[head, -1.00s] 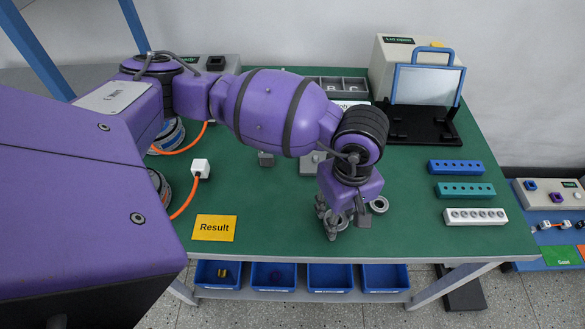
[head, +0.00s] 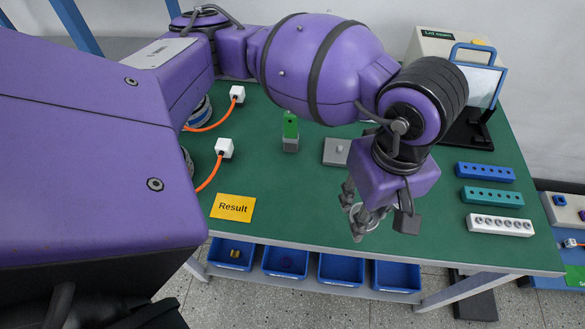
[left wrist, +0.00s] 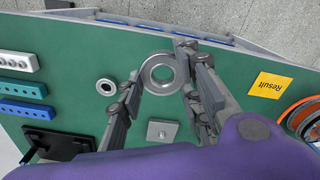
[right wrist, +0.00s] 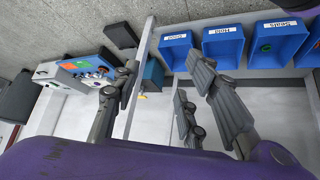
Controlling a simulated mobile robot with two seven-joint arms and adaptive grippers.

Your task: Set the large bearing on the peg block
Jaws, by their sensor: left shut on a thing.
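The large bearing (left wrist: 146,72), a silver ring, is between the fingertips of my left gripper (left wrist: 166,68). In the head view, the large bearing (head: 371,221) is partly covered by my left gripper (head: 362,213), which is shut on it near the table's front edge. The peg block (head: 334,154) is a flat grey square with a short peg. It stands behind the gripper and to the left, apart from the bearing. It also shows in the left wrist view (left wrist: 161,132). My right gripper (right wrist: 164,78) is open and empty, facing the blue bins.
A smaller bearing (left wrist: 106,86) lies on the green table (head: 290,205). A grey block with a green top (head: 290,130) stands left of the peg block. Blue, teal and white (head: 500,224) hole strips lie at the right. A yellow Result sign (head: 233,207) lies at front left.

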